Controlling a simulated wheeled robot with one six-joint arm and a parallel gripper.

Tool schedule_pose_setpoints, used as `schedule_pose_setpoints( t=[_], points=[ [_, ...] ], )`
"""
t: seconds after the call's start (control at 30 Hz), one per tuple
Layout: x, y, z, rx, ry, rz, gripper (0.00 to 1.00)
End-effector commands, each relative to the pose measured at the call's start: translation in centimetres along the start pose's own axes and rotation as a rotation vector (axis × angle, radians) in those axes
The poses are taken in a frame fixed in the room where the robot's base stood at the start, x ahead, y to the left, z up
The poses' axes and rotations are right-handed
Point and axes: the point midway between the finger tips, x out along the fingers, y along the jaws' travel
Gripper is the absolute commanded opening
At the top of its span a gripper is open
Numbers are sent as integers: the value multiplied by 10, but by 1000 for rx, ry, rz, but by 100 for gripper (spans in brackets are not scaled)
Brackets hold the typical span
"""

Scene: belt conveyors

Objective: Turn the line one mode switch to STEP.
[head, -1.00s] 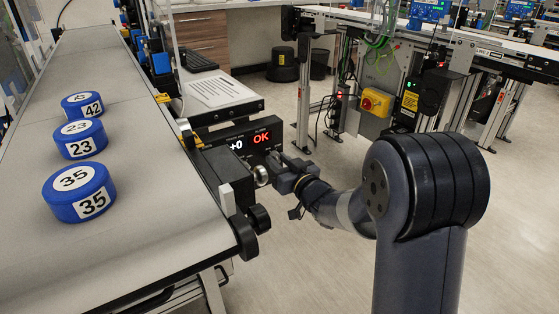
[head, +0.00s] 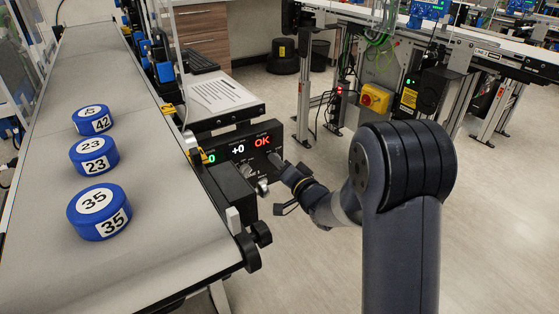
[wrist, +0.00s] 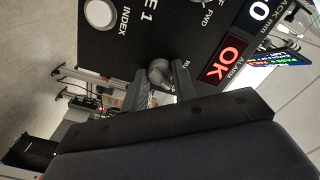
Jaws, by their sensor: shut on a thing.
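The line one control panel (head: 223,150) is a black box at the belt's right side, with a red OK, a white +0 and a green digit. In the wrist view its face (wrist: 135,45) shows INDEX, FWD and ALARM lettering. My gripper (wrist: 161,82) has its two fingers on either side of a dark grey round knob (wrist: 160,73) below the OK display, shut on it. The knob's label and pointer are hidden, so I cannot read its setting. In the head view my gripper (head: 279,166) is at the panel's right end, its fingertips small and partly hidden.
Three blue numbered pucks (head: 99,211) stand on the grey belt (head: 150,255) at left. A white round button (wrist: 99,13) sits beside INDEX, and another knob (wrist: 195,3) near FWD. Open floor (head: 300,265) lies right of the belt. A second conveyor with a yellow box (head: 375,98) stands behind.

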Motion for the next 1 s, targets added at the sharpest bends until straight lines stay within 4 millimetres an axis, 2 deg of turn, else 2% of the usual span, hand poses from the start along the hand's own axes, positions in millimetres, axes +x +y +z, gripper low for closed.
schedule_pose_setpoints(
  t=[0.33,0.83,0.87,1.0],
  points=[
    [0,-1,0,128,1,-1,4],
    [0,0,0,146,1,0,4],
    [0,0,0,146,1,0,27],
    [0,0,0,146,1,0,39]
  ],
)
